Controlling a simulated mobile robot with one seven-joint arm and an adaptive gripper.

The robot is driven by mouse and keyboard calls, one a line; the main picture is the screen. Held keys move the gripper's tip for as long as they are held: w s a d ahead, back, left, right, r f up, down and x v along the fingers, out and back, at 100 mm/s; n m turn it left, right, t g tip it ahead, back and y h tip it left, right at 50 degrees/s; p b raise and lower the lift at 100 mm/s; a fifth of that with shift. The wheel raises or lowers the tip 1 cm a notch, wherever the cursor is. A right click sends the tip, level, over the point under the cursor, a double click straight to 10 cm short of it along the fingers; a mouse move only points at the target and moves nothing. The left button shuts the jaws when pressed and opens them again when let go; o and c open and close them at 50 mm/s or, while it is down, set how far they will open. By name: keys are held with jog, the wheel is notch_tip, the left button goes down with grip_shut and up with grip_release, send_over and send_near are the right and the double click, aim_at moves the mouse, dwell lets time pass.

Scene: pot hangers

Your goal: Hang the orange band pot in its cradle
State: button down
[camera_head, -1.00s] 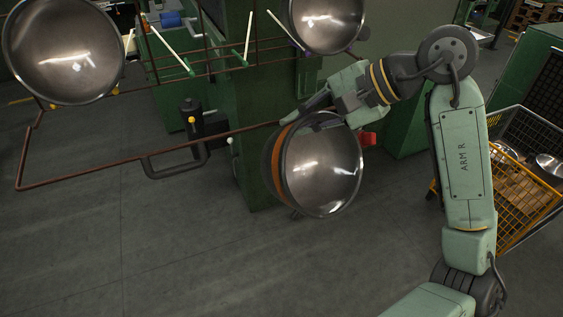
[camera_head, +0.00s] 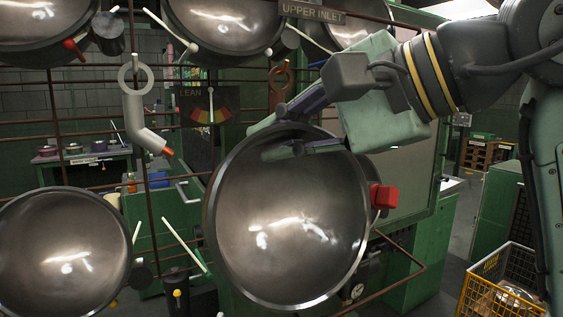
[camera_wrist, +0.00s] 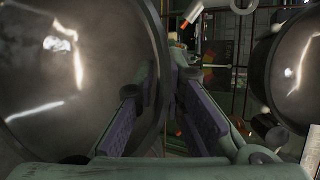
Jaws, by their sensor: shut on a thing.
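The held pot (camera_head: 290,230) is a large steel bowl at the centre of the head view, its shiny inside facing the camera. A red block (camera_head: 384,197) sticks out at its right side. Its orange band is out of sight on the outer wall. My gripper (camera_head: 262,140) is shut on its upper rim, one finger inside and one outside. In the wrist view the pot (camera_wrist: 70,75) fills the left, with its rim between the purple-padded fingers (camera_wrist: 166,85). Pale prongs (camera_head: 187,246) show left of the pot; whether they belong to its cradle cannot be told.
Brown rack bars (camera_head: 58,130) stand behind the pot. Other pots hang at lower left (camera_head: 65,255) and above (camera_head: 225,22). A grey hook with an orange tip (camera_head: 143,115) hangs left of my gripper. A "LEAN" dial (camera_head: 209,113) and "UPPER INLET" sign (camera_head: 312,13) show behind. A yellow basket (camera_head: 482,292) stands lower right.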

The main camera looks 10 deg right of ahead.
jog(key=shift+w+a+r, duration=0.25)
jog(key=shift+w+a, duration=0.1)
jog(key=shift+w, duration=0.05)
jog(key=w+a+f, duration=0.2)
jog(key=w+f, duration=0.2)
jog(key=w, duration=0.4)
jog(key=w+a+f, duration=0.3)
jog(key=w+f, duration=0.1)
jog(key=w, duration=0.4)
jog(key=shift+b, duration=0.45)
jog(key=shift+s+f, duration=0.1)
jog(key=shift+f, duration=0.25)
dwell(0.5)
jog(key=c, duration=1.9)
grip_release()
jog(key=shift+r, duration=0.1)
jog(key=o, duration=0.3)
